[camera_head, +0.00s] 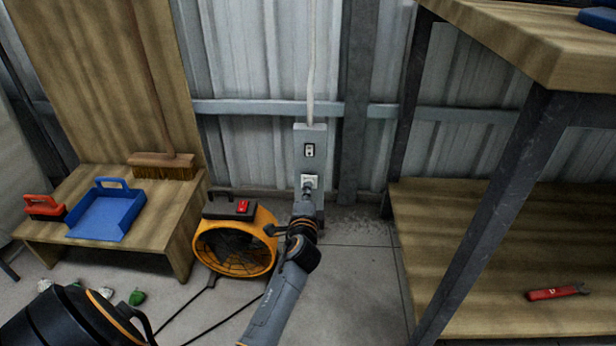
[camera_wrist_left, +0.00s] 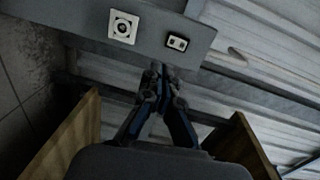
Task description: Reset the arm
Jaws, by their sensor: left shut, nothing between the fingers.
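My left gripper (camera_head: 308,188) is in front of the grey outlet post (camera_head: 299,150) in the head view, its tip overlapping the lower edge of the white socket (camera_head: 310,180). In the left wrist view the fingers (camera_wrist_left: 158,72) come together at the tips and hold nothing. The socket (camera_wrist_left: 123,27) and a small switch (camera_wrist_left: 177,43) show on the panel just beyond the fingertips there. The socket looks empty. I cannot tell if the fingertips touch the panel. My right gripper is not in view.
An orange fan (camera_head: 236,244) stands on the floor just left of my arm. At right are a table (camera_head: 545,50) and a lower shelf (camera_head: 460,240) with a red-handled tool (camera_head: 556,293).

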